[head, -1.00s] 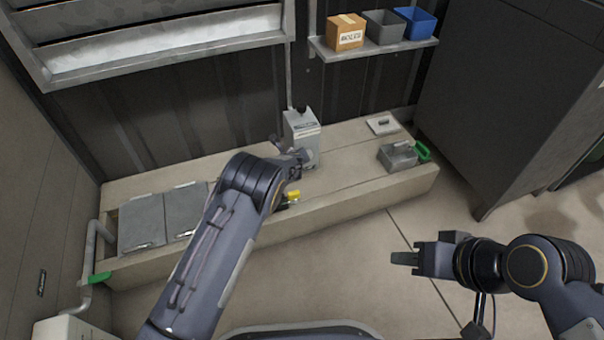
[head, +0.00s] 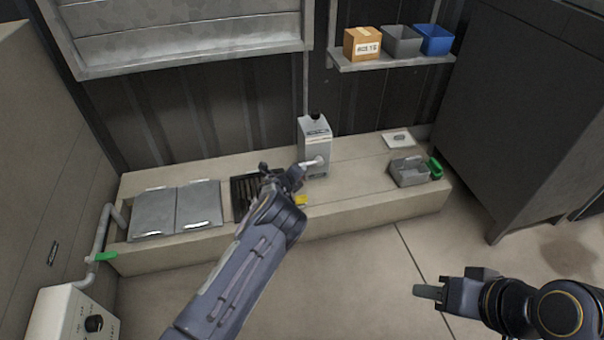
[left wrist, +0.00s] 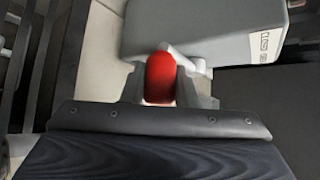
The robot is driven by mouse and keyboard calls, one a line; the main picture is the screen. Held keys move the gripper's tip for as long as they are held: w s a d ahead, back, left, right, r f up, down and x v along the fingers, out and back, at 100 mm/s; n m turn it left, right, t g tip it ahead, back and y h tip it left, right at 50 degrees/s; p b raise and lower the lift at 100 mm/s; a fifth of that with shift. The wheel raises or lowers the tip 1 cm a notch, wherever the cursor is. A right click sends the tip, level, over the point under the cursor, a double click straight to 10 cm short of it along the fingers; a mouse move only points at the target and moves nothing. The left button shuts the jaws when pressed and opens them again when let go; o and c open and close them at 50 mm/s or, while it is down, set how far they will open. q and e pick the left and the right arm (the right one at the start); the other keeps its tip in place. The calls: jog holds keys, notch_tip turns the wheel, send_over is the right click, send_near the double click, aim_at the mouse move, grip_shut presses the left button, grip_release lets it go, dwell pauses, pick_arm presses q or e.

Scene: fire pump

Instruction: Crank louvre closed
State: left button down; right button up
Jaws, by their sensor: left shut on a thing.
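The louvre (head: 185,32) is on the back wall at the upper left in the head view; its visible slats lie close together, with no dark gap between them. The grey crank box (head: 314,140) stands on the low ledge below, with a pale crank arm (head: 312,163) at its front. My left gripper (head: 281,174) is at the crank's outer end. In the left wrist view its fingers are shut on the red crank handle (left wrist: 160,77), beside the grey box (left wrist: 200,30). My right gripper (head: 432,291) is over the floor at the right, away from the crank; its jaw gap is unclear.
The ledge (head: 360,170) carries grey hatch plates (head: 176,210), a dark grate (head: 246,192) and a grey tray (head: 408,172) with a green handle. A shelf (head: 385,60) with a carton and bins hangs above. A dark cabinet (head: 500,110) stands right. Front floor is clear.

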pick_arm(q)
jog(key=shift+w+r, duration=0.1)
dwell(0.3)
jog(key=c, duration=1.1)
grip_release()
jog(key=p+v, duration=0.3)
jog(key=v, duration=0.4)
jog(key=shift+s+a+p, duration=0.1)
jog(key=shift+s+p, duration=0.25)
